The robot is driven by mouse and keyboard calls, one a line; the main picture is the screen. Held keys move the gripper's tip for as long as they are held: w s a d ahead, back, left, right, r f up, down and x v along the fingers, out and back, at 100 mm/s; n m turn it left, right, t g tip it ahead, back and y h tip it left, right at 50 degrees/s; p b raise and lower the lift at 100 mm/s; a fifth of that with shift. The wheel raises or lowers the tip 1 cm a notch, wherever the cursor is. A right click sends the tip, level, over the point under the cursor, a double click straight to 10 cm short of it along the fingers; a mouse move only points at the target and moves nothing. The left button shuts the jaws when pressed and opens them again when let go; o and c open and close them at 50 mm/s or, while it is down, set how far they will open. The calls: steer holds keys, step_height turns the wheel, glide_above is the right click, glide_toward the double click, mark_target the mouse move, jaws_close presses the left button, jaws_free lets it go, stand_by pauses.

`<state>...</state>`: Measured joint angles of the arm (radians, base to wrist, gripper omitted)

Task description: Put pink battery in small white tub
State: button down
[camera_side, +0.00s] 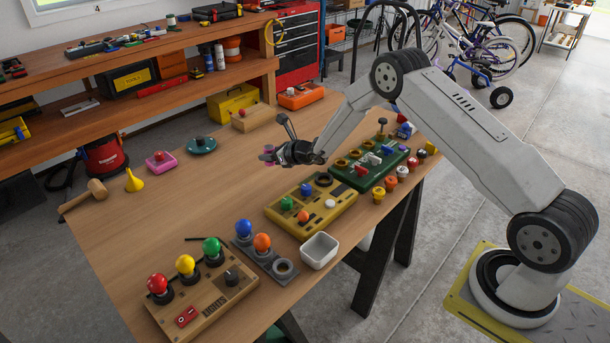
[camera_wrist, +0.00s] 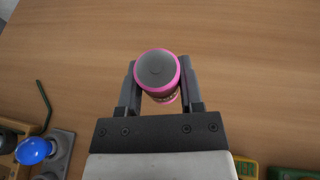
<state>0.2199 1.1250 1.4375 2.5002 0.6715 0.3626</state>
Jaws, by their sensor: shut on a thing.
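The pink battery (camera_wrist: 157,72) has a grey end cap and a pink rim. My gripper (camera_wrist: 158,90) is shut on it, with one finger on each side, in the wrist view. In the side view my gripper (camera_side: 272,155) is out over the middle of the table, with a bit of the battery (camera_side: 266,152) showing at its tip. The small white tub (camera_side: 319,251) stands at the table's front edge, right of the grey plate with knobs. It looks empty and lies nearer the camera than my gripper. The tub is not visible in the wrist view.
A grey plate with blue and orange knobs (camera_side: 262,243) is beside the tub. A wooden box with coloured knobs (camera_side: 226,297) sits front left. The left middle of the table is clear.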

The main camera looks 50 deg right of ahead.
glide_above(262, 180)
steer(key=shift+s+f, duration=0.2)
steer(key=shift+f, duration=1.15)
steer(key=shift+s+f, duration=0.15)
steer(key=shift+f, duration=1.2)
steer(key=shift+w+f, duration=0.1)
steer(key=shift+w+f, duration=0.25)
steer(key=shift+f, duration=1.55)
steer(key=shift+f, duration=0.1)
steer(key=shift+c, duration=1.2)
jaws_free()
